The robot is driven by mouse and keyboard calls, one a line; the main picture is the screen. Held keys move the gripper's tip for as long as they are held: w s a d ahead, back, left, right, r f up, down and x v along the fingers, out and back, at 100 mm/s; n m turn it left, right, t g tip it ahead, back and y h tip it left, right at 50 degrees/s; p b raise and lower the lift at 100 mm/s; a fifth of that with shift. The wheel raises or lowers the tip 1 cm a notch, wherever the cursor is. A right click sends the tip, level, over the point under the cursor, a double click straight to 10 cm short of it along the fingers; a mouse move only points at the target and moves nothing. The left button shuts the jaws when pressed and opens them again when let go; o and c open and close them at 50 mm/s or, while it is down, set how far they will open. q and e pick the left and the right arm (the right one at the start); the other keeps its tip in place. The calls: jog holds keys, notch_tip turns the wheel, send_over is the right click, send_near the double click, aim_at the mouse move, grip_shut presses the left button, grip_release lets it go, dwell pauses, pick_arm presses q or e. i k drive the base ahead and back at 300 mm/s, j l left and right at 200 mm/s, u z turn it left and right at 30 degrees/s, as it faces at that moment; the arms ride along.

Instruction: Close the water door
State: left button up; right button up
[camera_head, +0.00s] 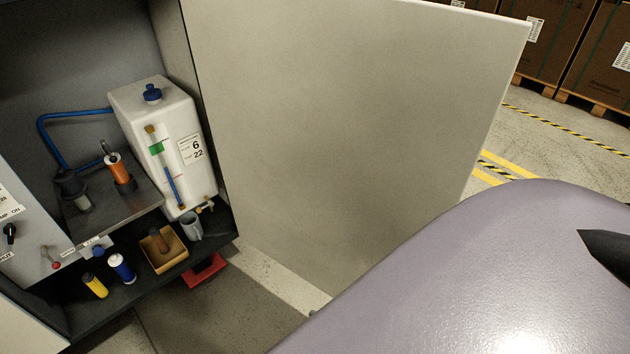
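A large pale grey door panel (350,110), which I take for the water door, stands wide open from the right side of a dark cabinet. Its free edge is at the upper right, and its lower right part is hidden behind my own lilac-grey arm link. The cabinet's inside is exposed, with a white water tank (160,110) with a blue cap at its right. Neither of my grippers can be made out. A dark pointed part shows at the right edge, and I cannot tell what it belongs to. I cannot tell whether my arm touches the door.
A grey shelf (110,205) in the cabinet holds an orange-handled tool (119,171). Below are a yellow bottle (95,286), a blue-and-white bottle (122,268), a cardboard box (163,255) and a grey cup (192,227). A red object (205,271) sits below the cabinet's front edge. Boxes on pallets (560,45) stand behind.

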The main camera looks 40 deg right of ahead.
aim_at(341, 129)
jog(key=k+l+u, duration=0.25)
jog(key=k+l, duration=0.25)
jog(key=k+l+u, duration=0.1)
jog(key=l, duration=0.25)
jog(key=k+l+u, duration=0.1)
jog(key=k+l, duration=0.2)
jog(key=k+l+u, duration=0.1)
jog(key=l, duration=0.3)
jog(key=k+l+u, duration=0.1)
jog(key=l, duration=0.25)
jog(key=k+l+u, duration=0.1)
jog(key=l, duration=0.3)
jog(key=k+l+u, duration=0.1)
jog(key=l, duration=0.25)
jog(key=l+u, duration=0.2)
jog(key=l, duration=1.4)
jog(key=k+l+u, duration=0.1)
jog(key=l+u, duration=0.25)
jog(key=l, duration=0.6)
